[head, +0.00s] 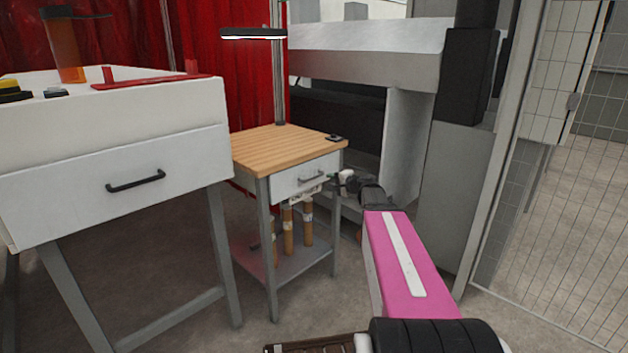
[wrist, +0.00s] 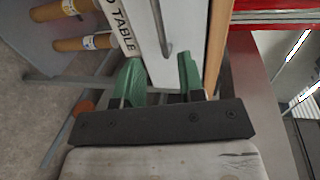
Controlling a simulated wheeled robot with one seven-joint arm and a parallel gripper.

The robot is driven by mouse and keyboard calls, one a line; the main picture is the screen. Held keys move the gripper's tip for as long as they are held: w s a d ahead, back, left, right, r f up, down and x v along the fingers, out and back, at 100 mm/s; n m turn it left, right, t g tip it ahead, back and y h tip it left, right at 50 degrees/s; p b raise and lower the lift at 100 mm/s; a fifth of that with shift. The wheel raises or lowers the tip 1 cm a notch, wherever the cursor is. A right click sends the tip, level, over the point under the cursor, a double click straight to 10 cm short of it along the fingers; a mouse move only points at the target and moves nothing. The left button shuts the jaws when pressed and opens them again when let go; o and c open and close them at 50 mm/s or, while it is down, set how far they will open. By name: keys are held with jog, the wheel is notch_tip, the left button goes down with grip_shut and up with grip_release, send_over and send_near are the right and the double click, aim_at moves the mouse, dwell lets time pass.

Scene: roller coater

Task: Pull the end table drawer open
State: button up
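The end table (head: 285,145) has a wooden top, grey legs and one white drawer (head: 292,187). The drawer looks closed. Its grey bar handle (head: 312,177) is on the drawer front, and it also shows in the wrist view (wrist: 163,30). My gripper (head: 337,181) is at the right end of the drawer front. In the wrist view my gripper's green fingers (wrist: 158,68) are apart, with the near end of the handle in line between their tips. I cannot tell whether they touch the handle. A label reading "TABLE" (wrist: 124,32) is beside the drawer front.
A larger white table with a black-handled drawer (head: 136,181) stands at the left. Brown rolls (head: 288,230) stand on the end table's lower shelf (head: 295,265). A dark machine post (head: 468,78) and a mesh fence (head: 560,200) are at the right. A small dark item (head: 334,138) lies on the top.

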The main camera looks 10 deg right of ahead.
aim_at(315, 178)
jog(key=x, duration=1)
jog(key=shift+w+a, duration=0.1)
jog(key=shift+w, duration=0.1)
grip_shut()
